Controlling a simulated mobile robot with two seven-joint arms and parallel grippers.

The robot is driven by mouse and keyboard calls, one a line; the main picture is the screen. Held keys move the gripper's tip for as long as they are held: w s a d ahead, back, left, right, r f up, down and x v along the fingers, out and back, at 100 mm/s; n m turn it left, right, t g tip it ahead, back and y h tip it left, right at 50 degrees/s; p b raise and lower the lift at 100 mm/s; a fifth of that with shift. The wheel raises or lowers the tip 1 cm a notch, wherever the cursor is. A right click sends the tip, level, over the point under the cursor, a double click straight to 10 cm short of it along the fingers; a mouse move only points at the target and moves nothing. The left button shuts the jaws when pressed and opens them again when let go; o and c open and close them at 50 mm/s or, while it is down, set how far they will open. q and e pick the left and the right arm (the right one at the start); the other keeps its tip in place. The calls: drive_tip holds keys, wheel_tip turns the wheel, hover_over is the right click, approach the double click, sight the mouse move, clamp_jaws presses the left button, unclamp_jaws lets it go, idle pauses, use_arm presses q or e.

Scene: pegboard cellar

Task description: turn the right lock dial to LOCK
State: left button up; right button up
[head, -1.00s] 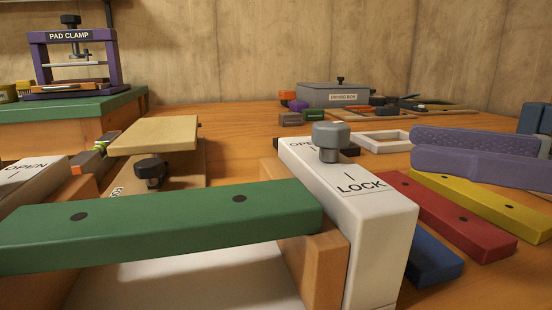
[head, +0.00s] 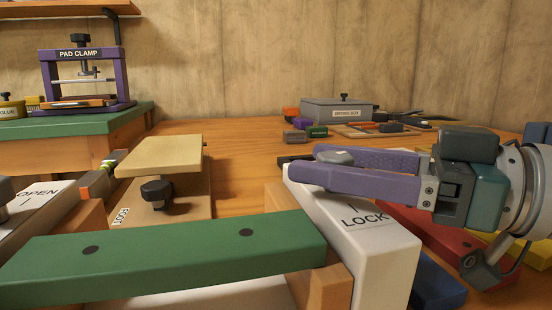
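The right lock is a white block (head: 385,250) with a black LOCK label and tick on its near part. Its grey dial (head: 340,156) sits on top, and only part of its cap shows. My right gripper (head: 308,162) reaches in from the right with its purple fingers at the far and near sides of the dial. I cannot tell whether the fingers touch it. The fingers hide the OPEN label and the dial's lower part, and its setting cannot be read. My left gripper is not in view.
A green bar (head: 170,258) lies just left of the lock. A left white block (head: 40,205) marked OPEN, a tan pad with a black knob (head: 157,194) and a purple pad clamp (head: 85,78) are at left. Red, yellow and blue bars lie under my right arm. A grey box (head: 337,111) stands behind.

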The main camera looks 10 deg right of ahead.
clamp_jaws()
idle(0.5)
drive_tip(key=shift+r+m+t+h+p, duration=0.2)
drive_tip(key=shift+m+t+h+p, duration=0.55)
drive_tip(key=shift+p, duration=0.25)
drive_tip(key=m+t+h+p, duration=0.2)
drive_tip(key=m+h+p, duration=0.1)
drive_tip(key=h+p, duration=0.1)
drive_tip(key=m+t+h+p, duration=0.2)
drive_tip(key=m+h+p, duration=0.1)
drive_tip(key=h+p, duration=0.2)
drive_tip(key=shift+a+r+m+t+p, duration=0.15)
drive_tip(key=shift+m+t+p, duration=0.2)
drive_tip(key=shift+p, duration=0.45)
drive_tip(key=m+h+p, duration=0.1)
drive_tip(key=h, duration=0.2)
drive_tip(key=shift+m+p, duration=0.3)
drive_tip(key=shift+p, duration=0.05)
drive_tip(key=shift+f+m+h+p, duration=0.3)
drive_tip(key=shift+m+h, duration=0.2)
drive_tip(key=shift+h, duration=0.25)
drive_tip(key=shift+f, duration=0.1)
